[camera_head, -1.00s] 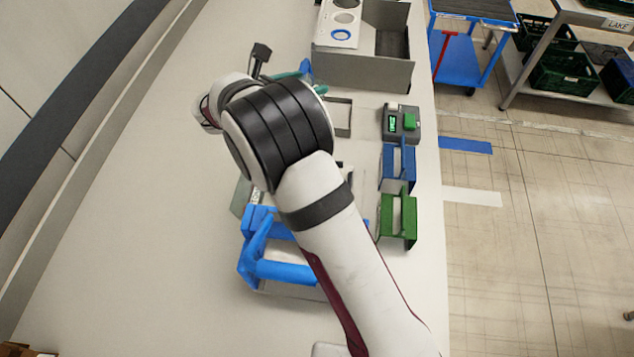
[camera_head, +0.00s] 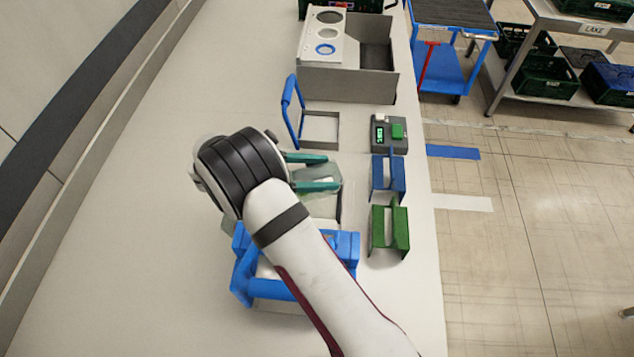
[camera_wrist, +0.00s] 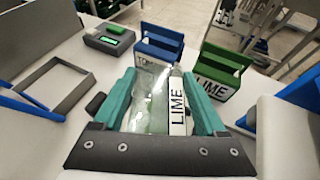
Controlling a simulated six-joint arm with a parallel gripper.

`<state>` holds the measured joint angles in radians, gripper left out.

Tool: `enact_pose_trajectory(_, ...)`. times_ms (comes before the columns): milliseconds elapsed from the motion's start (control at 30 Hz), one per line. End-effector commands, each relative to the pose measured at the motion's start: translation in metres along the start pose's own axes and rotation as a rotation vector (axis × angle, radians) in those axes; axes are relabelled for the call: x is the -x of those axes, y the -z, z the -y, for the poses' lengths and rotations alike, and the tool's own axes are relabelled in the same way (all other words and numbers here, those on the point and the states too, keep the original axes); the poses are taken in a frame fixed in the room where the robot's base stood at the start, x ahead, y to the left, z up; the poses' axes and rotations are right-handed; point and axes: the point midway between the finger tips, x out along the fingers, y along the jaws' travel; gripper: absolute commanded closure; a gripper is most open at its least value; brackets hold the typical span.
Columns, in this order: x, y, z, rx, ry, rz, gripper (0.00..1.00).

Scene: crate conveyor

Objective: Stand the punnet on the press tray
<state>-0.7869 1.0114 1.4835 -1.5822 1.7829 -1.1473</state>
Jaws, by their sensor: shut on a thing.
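My gripper (camera_head: 322,172) has two green fingers and is shut on a clear punnet (camera_wrist: 148,95). The punnet also shows between the fingers in the head view (camera_head: 318,176). A white LIME label (camera_wrist: 178,105) faces the wrist camera, close to the right finger. A blue-framed device (camera_head: 340,246) with a pale base, which looks like the press, stands nearer the camera, partly behind my arm. Its tray surface is mostly hidden. A grey rectangular frame with a blue upright handle (camera_head: 291,100) stands farther back; I cannot tell whether it belongs to the press.
A scale with a green display (camera_head: 389,133) stands at the right. Blue (camera_head: 388,176) and green (camera_head: 389,230) labelled holders stand along the right table edge. A grey bin (camera_head: 348,84) is at the back. The left side of the table is clear.

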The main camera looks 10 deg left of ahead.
Motion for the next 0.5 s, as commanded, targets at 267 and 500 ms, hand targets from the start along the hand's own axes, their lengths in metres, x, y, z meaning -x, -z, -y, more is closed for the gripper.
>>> enact_pose_trajectory(267,-0.012,0.041,-0.003,0.001,-0.001,0.001,0.81)
enact_pose_trajectory(500,-0.012,0.042,-0.004,0.0,-0.002,0.0,0.81)
